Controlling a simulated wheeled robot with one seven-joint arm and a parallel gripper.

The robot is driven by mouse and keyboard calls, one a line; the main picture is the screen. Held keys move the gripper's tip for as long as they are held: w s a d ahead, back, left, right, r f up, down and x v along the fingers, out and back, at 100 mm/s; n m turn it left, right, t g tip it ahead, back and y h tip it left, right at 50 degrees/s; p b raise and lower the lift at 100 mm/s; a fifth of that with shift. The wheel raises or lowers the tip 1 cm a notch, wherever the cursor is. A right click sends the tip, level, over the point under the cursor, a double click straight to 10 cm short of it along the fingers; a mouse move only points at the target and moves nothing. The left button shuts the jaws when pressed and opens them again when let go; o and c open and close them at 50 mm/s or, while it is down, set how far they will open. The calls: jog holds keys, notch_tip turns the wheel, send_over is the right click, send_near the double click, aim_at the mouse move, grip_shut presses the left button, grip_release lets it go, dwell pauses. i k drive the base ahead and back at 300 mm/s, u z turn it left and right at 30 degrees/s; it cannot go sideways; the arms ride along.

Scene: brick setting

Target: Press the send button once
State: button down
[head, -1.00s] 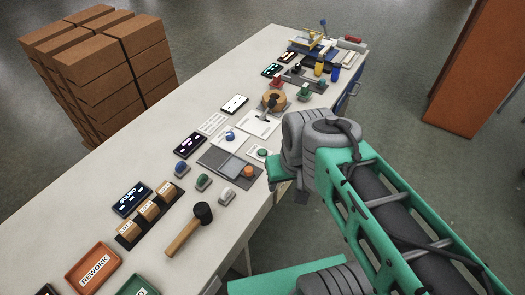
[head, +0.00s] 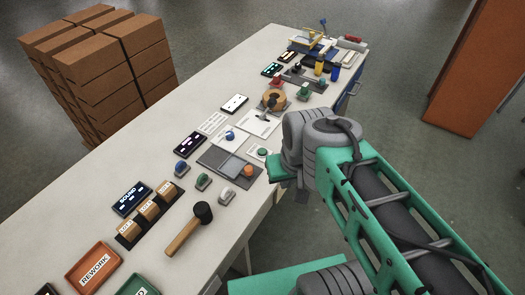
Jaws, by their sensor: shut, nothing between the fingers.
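No label that reads "send" is legible, so I cannot tell which button is the send button. A green round button (head: 262,151) sits on a small white plate near the table's right edge, just left of my arm. An orange round button (head: 248,171) is at the near corner of a grey panel (head: 219,160). A blue button (head: 230,135) is on a white plate behind that panel. Loose blue (head: 181,167), green (head: 203,181) and white (head: 226,194) buttons stand nearer. My arm's wrist is beside the table edge; my gripper's fingers do not show.
A mallet (head: 188,229), a rack of small boxes (head: 148,209), dark display panels (head: 189,144) and an orange REWORK tray (head: 93,268) lie on the long white table (head: 60,215). A wooden ring (head: 274,99) and more fixtures are farther back. The table's left strip is clear.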

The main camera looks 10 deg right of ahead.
aim_at(261, 152)
jog(key=u, duration=0.05)
jog(key=k, duration=0.5)
jog(key=z, duration=0.7)
jog(key=i, duration=0.8)
jog(key=u, duration=2.1)
